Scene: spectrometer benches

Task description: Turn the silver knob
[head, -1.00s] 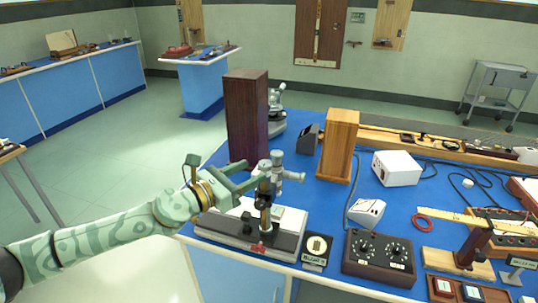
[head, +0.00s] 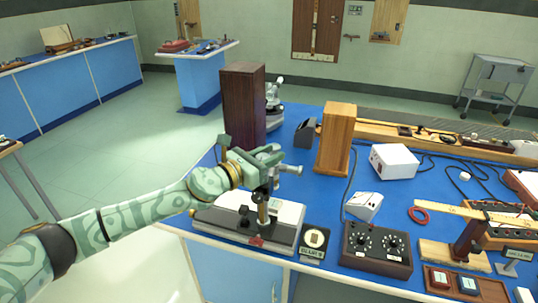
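A travelling-microscope-like instrument stands near the front edge of the blue bench, with a white and grey base (head: 285,222) and a dark upright post (head: 263,205). A silver tube with a rounded end (head: 290,169) sticks out to the right at its top. I cannot make out for sure which part is the silver knob; my gripper hides much of the instrument's top. My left gripper (head: 270,156), green patterned, reaches in from the left at the top of the post. Its fingers overlap the silver parts there, and I cannot tell whether they touch or grip. My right gripper is out of view.
A tall dark wooden box (head: 243,105) stands just behind my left gripper, and a lighter wooden box (head: 335,140) to the right. A black two-dial box (head: 377,250) and a small labelled block (head: 315,243) sit right of the instrument. Floor at left is open.

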